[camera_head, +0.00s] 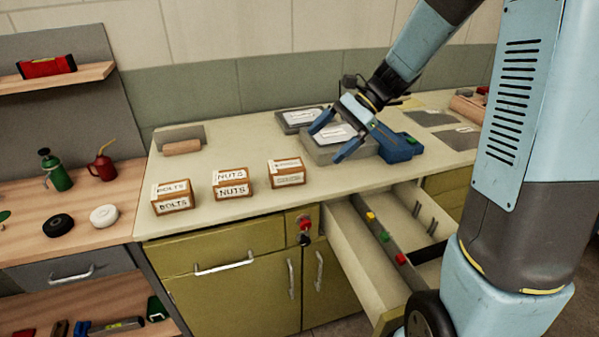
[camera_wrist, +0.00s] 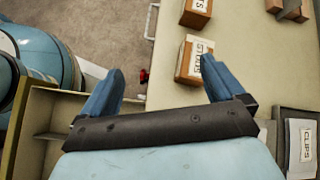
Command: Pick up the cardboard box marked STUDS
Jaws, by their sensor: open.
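The STUDS cardboard box (camera_wrist: 188,68) sits on the bench top in the wrist view, its label facing up and readable. It lies just ahead of the right fingertip and off the centre line between the fingers. In the head view, the rightmost of the small cardboard boxes (camera_head: 286,174) matches it, though its label is too small to read. My gripper (camera_head: 336,136) is open and empty, above the grey bins and right of that box. Both blue fingers of my gripper (camera_wrist: 162,66) show in the wrist view, with nothing between them.
A NUTS box (camera_head: 231,187) and a BOLTS box (camera_head: 173,199) stand to the left. Grey labelled bins (camera_head: 297,120) are under and behind my gripper; one reads CLIPS (camera_wrist: 301,143). A blue vise-like tool (camera_head: 397,148) is at right. An open drawer (camera_head: 362,262) juts out below.

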